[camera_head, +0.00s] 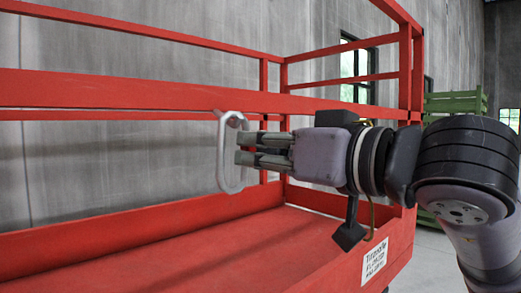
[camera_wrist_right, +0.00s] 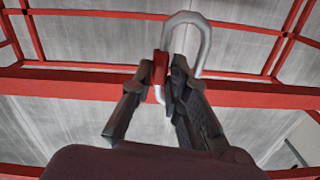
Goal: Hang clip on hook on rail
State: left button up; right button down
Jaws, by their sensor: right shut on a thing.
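The clip is a silver-grey carabiner-like loop (camera_head: 220,155) in the head view. It stands upright at the fingertips of my right gripper (camera_head: 240,149), in front of the red middle rail (camera_head: 100,91). In the right wrist view, the clip's rounded top (camera_wrist_right: 187,17) sticks out beyond the fingertips of my right gripper (camera_wrist_right: 167,72), which are shut on one side of it. A small red part (camera_wrist_right: 160,67) shows at the fingertips; I cannot tell what it belongs to. I cannot make out a hook. The clip's distance from the rail is unclear. My left gripper is not in view.
The rail belongs to a red platform with guardrails, upright posts (camera_head: 405,65) and a red floor (camera_head: 230,255). A white label (camera_head: 374,260) is on its side. Green stacked items (camera_head: 455,102) stand behind at right. The space above the platform floor looks clear.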

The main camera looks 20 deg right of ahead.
jog(key=shift+f, duration=0.1)
jog(key=c, duration=1.5)
grip_release()
jog(key=shift+d, duration=0.1)
jog(key=shift+o, duration=0.2)
jog(key=v, duration=1.2)
